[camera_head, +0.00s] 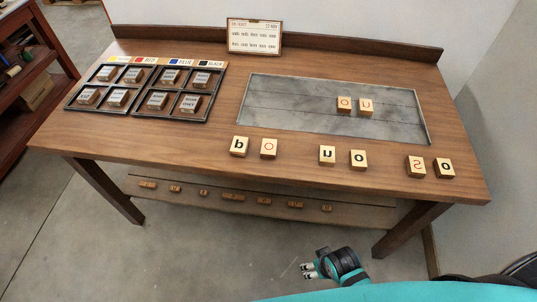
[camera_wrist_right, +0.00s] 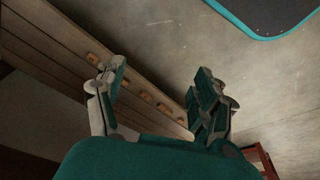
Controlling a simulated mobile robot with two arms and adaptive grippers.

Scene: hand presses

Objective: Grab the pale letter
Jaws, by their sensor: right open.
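Letter blocks of light wood stand in a row along the table's front: a dark "d"-like one (camera_head: 239,146), a red "o" (camera_head: 268,148), a dark "n"-like one (camera_head: 327,155), a dark "o" (camera_head: 358,160), a red "S" (camera_head: 416,166) and another dark "o" (camera_head: 444,168). Two blocks with orange letters, an "O" (camera_head: 344,104) and a "U" (camera_head: 365,106), stand on the grey slab. I cannot tell which is the pale letter. My right gripper (camera_head: 307,270) is open and empty, below the table's front edge; the wrist view shows its spread fingers (camera_wrist_right: 162,78). My left gripper is out of view.
The wooden table (camera_head: 190,140) holds a dark compartment tray (camera_head: 146,88) at left, a text card (camera_head: 254,36) at the back and the grey slab (camera_head: 280,110). A low shelf (camera_head: 250,212) underneath carries several small blocks. The floor (camera_head: 200,260) in front is clear.

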